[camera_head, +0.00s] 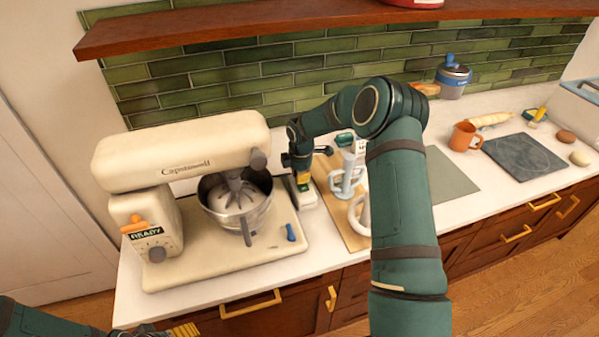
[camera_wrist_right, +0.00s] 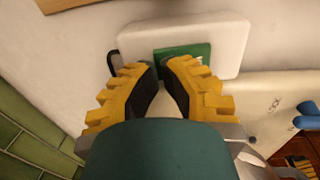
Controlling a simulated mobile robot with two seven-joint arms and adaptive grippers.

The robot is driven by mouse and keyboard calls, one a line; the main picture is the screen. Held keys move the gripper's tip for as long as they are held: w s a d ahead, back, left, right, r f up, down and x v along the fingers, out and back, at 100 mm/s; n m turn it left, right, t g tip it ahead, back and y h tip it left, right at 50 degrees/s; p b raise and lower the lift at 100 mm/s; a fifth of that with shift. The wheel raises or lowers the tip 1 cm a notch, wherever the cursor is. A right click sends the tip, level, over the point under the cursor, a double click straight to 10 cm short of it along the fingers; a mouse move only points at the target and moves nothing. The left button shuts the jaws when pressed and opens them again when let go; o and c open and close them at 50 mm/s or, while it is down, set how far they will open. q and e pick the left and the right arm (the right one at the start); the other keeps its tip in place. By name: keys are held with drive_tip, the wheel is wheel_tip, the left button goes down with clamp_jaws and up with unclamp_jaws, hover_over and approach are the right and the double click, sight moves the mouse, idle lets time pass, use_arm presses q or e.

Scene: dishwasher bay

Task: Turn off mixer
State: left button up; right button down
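The cream stand mixer (camera_head: 180,150) stands at the left of the counter, its head lowered over a steel bowl (camera_head: 237,205) with a whisk. An orange lever (camera_head: 134,226), a lit READY label (camera_head: 146,234) and a dark knob (camera_head: 157,254) are on its left front. A small blue lever (camera_head: 290,232) is on its base, at the right. My right gripper (camera_head: 303,183) points down right of the mixer. Its yellow fingers (camera_wrist_right: 159,70) nearly meet at the tips, holding nothing visible. My left gripper (camera_head: 185,330) barely shows at the bottom edge.
A white block with a green panel (camera_wrist_right: 183,56) lies below the right fingers. A wooden board (camera_head: 352,238) with pale mugs (camera_head: 345,182), an orange mug (camera_head: 464,136) and a slate board (camera_head: 524,153) are farther right. A wooden shelf (camera_head: 250,22) overhangs the back.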

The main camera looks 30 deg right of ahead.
drive_tip(key=shift+f+b, duration=0.65)
drive_tip(key=shift+b, duration=0.35)
drive_tip(key=shift+r+p, duration=0.15)
drive_tip(key=shift+p, duration=0.2)
drive_tip(key=shift+w+r, duration=0.1)
drive_tip(key=shift+r, duration=0.6)
drive_tip(key=shift+r+p, duration=0.1)
drive_tip(key=shift+p, duration=0.2)
